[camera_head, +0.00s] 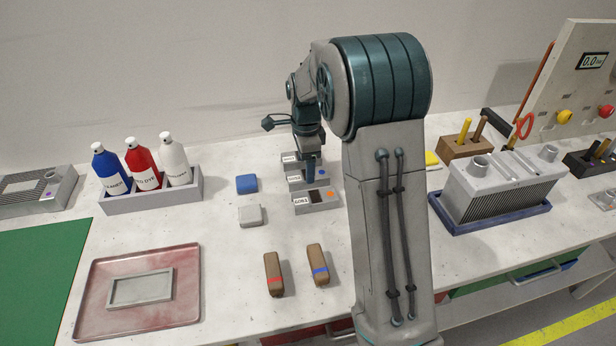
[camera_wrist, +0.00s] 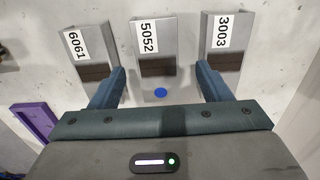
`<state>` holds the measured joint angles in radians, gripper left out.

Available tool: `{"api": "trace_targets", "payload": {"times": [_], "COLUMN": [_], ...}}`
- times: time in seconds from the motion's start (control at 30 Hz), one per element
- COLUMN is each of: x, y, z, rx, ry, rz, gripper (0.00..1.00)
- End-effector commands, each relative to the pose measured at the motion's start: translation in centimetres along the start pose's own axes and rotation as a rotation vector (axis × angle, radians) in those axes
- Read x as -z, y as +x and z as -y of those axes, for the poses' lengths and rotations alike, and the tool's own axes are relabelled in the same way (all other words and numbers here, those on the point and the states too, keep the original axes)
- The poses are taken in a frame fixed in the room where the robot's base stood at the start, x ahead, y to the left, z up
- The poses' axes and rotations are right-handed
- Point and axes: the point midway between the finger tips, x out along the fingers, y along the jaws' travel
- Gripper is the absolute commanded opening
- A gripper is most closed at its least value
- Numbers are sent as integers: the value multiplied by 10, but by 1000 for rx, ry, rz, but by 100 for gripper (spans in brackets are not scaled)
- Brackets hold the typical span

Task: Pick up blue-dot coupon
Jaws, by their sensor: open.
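The blue-dot coupon (camera_wrist: 156,60) is a grey metal block with a dark band, a white 5052 label and a blue dot at its near end. It is the middle of three coupons in the wrist view, and the middle block (camera_head: 298,183) of the row in the head view, partly hidden. My gripper (camera_wrist: 161,84) is open and empty. Its fingers lie on either side of the blue-dot coupon in the wrist view, apart from it. In the head view my gripper (camera_head: 308,166) is over the row; its height above the coupon is hard to tell.
Coupon 6061 (camera_wrist: 95,68) and coupon 3003 (camera_wrist: 223,60) flank the middle one closely. Two brown blocks, with red (camera_head: 274,275) and blue (camera_head: 318,265) bands, a blue block (camera_head: 247,184) and a light grey block (camera_head: 250,216) stand nearby. A bottle rack (camera_head: 152,200) stands left.

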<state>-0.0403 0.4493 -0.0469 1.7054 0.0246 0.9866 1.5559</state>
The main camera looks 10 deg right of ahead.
Motion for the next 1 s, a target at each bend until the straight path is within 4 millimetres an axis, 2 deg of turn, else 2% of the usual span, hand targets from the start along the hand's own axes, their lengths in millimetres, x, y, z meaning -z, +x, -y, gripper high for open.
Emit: {"api": "trace_targets", "payload": {"times": [0.2, 0.5, 0.57, 0.7, 1.0], "x": [4, 3, 3, 3, 3], "y": [31, 37, 37, 37, 36], "z": [-3, -3, -3, -3, -3], "rx": [-3, 0, 0, 0, 1], "ry": [0, 0, 0, 0, 0], "rz": [0, 0, 0, 0, 0], "gripper": [71, 71, 57, 18, 18]}}
